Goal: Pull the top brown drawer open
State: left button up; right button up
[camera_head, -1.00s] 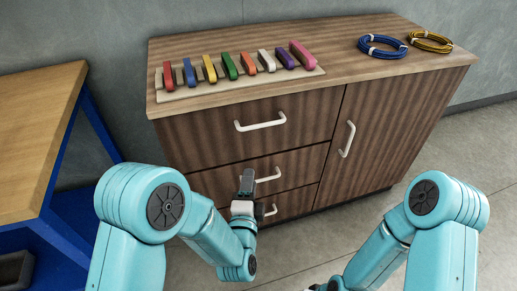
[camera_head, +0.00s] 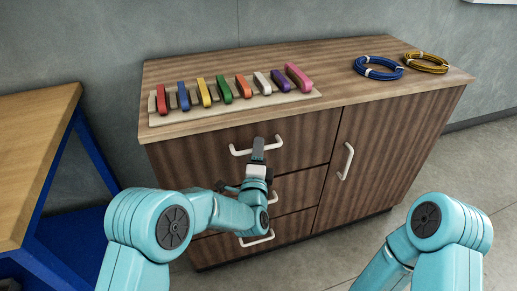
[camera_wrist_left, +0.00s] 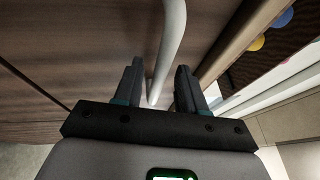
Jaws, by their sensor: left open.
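The top brown drawer (camera_head: 205,152) is shut, flush with the cabinet front. Its white bar handle (camera_head: 238,152) runs across the drawer front, its middle partly hidden by my left gripper (camera_head: 258,150). My left gripper is open, with its dark fingers at the handle. In the left wrist view the handle (camera_wrist_left: 172,35) extends between the two open fingers of my left gripper (camera_wrist_left: 159,66), nearer the right one; I cannot tell whether it touches. My right arm shows at the lower right, but its gripper is out of view.
Two lower drawers with white handles (camera_head: 258,240) sit below. A cabinet door (camera_head: 385,150) with an upright handle is on the right. On top lie a board with several coloured bars (camera_head: 245,87) and blue (camera_head: 378,68) and yellow (camera_head: 427,62) coils. A wooden table (camera_head: 30,150) stands left.

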pick_arm(q)
jog(key=shift+w, duration=0.4)
grip_shut()
